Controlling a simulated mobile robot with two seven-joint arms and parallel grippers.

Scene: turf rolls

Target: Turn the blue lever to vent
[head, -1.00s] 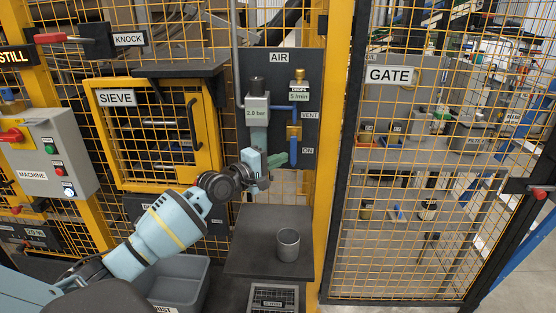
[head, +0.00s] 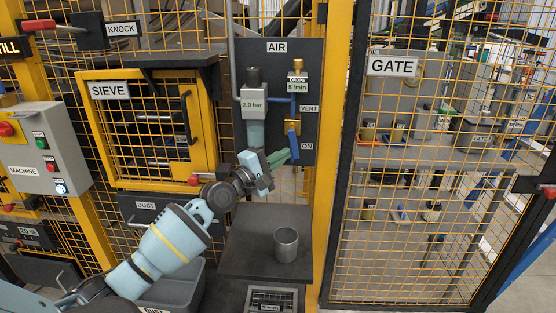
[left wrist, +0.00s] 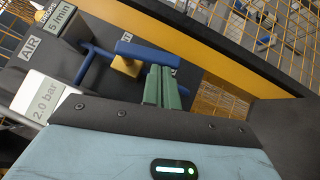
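The blue lever (head: 293,148) hangs from a brass valve (head: 291,125) on the dark AIR panel (head: 273,77). It points down, its lower end beside the ON label (head: 307,147); the VENT label (head: 309,109) is higher up. My left gripper (head: 281,157) has green fingers just left of the lever's lower end. In the left wrist view the fingers (left wrist: 161,84) lie together with no clear gap, their tips against or very close to the blue lever (left wrist: 143,52). Contact is hard to tell. My right gripper is not in view.
A grey cup (head: 286,245) stands on a dark shelf (head: 240,262) below the panel. The yellow-framed SIEVE door (head: 150,130) is to the left. A yellow post (head: 334,120) and the mesh GATE (head: 430,220) are to the right.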

